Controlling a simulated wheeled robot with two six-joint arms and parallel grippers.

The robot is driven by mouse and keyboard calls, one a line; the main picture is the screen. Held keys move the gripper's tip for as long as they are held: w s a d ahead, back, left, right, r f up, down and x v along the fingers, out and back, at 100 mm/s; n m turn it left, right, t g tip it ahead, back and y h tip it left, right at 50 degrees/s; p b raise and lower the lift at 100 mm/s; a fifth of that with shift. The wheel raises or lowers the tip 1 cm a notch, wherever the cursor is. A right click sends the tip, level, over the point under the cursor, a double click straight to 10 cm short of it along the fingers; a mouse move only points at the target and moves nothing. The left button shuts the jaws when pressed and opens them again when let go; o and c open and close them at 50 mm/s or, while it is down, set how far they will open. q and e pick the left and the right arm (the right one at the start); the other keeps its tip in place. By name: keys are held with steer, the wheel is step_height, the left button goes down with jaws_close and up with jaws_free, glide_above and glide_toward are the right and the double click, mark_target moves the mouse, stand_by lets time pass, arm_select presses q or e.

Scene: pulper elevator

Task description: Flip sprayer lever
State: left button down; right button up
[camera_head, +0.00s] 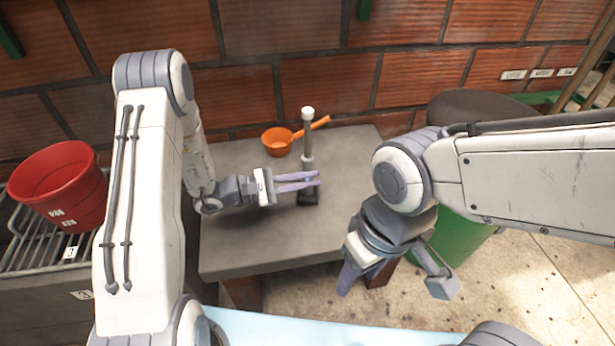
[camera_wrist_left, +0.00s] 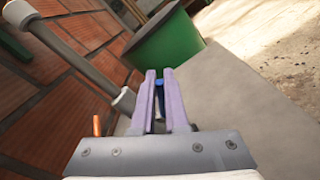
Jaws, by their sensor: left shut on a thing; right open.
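The sprayer is an upright grey pipe (camera_head: 308,140) with a white cap on a dark base (camera_head: 308,198), standing on the grey table. The pipe also shows tilted in the left wrist view (camera_wrist_left: 85,62). My left gripper (camera_head: 317,180) reaches in from the left, low on the sprayer, shut on a small blue part. This blue part (camera_wrist_left: 158,88) shows between the fingers in the left wrist view and looks like the lever. The fingers hide most of it, so I cannot tell its position. My right gripper (camera_head: 347,280) is open, pointing down beyond the table's right front edge, away from the sprayer.
An orange ladle (camera_head: 278,142) lies on the table (camera_head: 245,250) behind the sprayer. A red bucket (camera_head: 62,185) stands on a rack at the left. A green bin (camera_head: 460,240) stands right of the table, partly behind my right arm. A brick wall closes the back.

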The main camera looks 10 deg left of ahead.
arm_select(q)
steer(key=w+r+n+p, duration=0.1)
steer(key=n+p, duration=0.1)
steer(key=p, duration=0.1)
steer(key=shift+w+r+g, duration=0.1)
steer(key=shift+g, duration=0.2)
steer(key=shift+w+n+y+p, duration=0.15)
steer(key=shift+n+y+p, duration=0.15)
steer(key=shift+n+p, duration=0.15)
steer(key=shift+f, duration=0.2)
steer(key=c, duration=0.9)
jaws_free()
